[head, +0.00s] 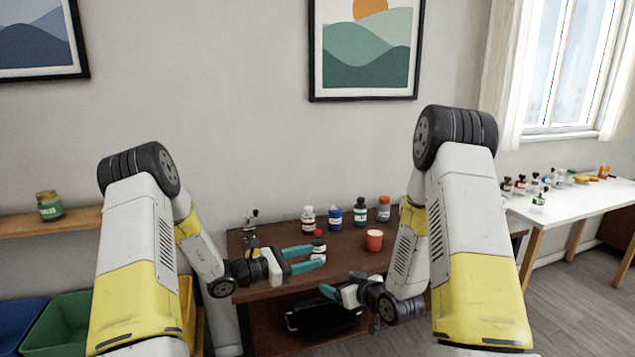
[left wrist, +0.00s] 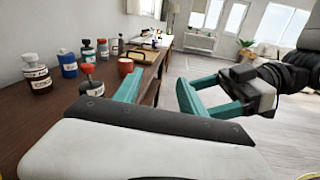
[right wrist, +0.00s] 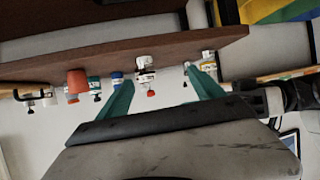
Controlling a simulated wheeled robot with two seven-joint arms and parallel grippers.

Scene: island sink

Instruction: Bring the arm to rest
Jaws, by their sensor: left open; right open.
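My left gripper (head: 308,259) is open, with its teal fingers pointing right above the front part of the dark brown table (head: 280,288). In the left wrist view its two fingers (left wrist: 158,95) stand apart with nothing between them. My right gripper (head: 325,290) is lower, near the table's front edge, and points left. In the right wrist view its fingers (right wrist: 163,90) are spread wide. A small white bottle with a red top (head: 318,242) stands just behind the left gripper's fingers in the head view; I see no grip on it.
Several bottles, including a blue one (head: 335,217), stand along the table's back. An orange-red cup (head: 374,240) stands right of the grippers. A black object (head: 310,318) lies below the tabletop. A white table (head: 570,203) with small bottles is at right. Bins (head: 62,325) stand at lower left.

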